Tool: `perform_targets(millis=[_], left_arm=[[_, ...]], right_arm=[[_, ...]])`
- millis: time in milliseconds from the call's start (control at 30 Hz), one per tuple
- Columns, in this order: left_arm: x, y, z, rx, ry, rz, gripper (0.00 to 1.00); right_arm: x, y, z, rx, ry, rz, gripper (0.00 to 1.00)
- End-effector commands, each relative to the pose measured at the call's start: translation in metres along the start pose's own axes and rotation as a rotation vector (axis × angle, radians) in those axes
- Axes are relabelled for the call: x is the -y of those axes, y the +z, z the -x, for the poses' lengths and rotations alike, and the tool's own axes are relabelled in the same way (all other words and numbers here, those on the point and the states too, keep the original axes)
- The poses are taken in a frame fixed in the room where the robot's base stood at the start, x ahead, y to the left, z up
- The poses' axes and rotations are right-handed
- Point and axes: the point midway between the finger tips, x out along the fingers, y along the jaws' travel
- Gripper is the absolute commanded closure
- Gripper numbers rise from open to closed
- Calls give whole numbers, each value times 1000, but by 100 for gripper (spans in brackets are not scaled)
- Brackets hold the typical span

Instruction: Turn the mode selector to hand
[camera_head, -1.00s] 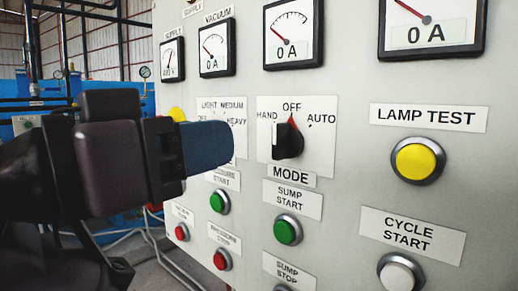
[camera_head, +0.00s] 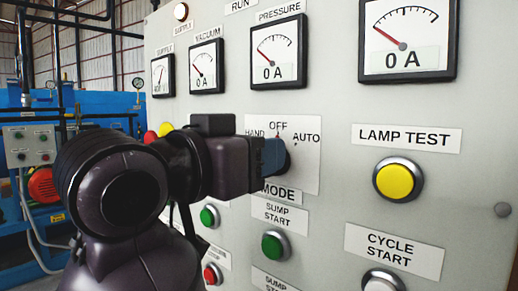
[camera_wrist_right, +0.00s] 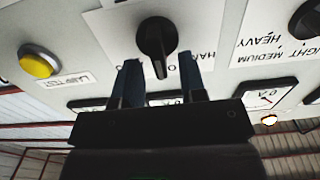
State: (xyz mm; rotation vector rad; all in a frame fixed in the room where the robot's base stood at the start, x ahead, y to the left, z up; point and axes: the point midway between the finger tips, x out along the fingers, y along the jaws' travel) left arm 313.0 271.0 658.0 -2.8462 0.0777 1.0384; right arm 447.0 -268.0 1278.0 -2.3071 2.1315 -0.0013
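The mode selector is a black knob (camera_wrist_right: 157,38) on a white plate (camera_head: 310,175) marked HAND, OFF and AUTO. Its pointer stands toward OFF. In the head view the knob is mostly hidden behind my right gripper (camera_head: 274,158). In the right wrist view, which is upside down, my right gripper (camera_wrist_right: 160,68) is open. Its two blue fingers reach toward the panel, one on each side of the knob's pointer end, with gaps visible between fingers and knob. My left gripper is not in view.
A yellow lamp test button (camera_head: 396,181) and a green sump start button (camera_head: 276,245) sit near the selector. Gauges, including the pressure gauge (camera_head: 278,52), line the panel above. Another selector knob (camera_wrist_right: 306,18) shows at the wrist view's right edge.

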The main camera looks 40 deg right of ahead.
Motion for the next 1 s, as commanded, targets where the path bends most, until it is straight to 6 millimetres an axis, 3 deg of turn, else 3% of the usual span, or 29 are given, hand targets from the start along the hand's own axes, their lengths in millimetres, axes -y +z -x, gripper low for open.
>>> perform_targets(millis=[333, 500, 600, 1000], left_arm=[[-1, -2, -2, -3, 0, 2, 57], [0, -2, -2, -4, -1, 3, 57], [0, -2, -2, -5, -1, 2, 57], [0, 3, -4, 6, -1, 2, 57]], right_arm=[[0, 0, -3, 0, 1, 1, 63], [0, 0, -3, 0, 1, 1, 89], [0, 0, -3, 0, 1, 1, 100], [2, 2, -3, 2, -1, 63, 100]])
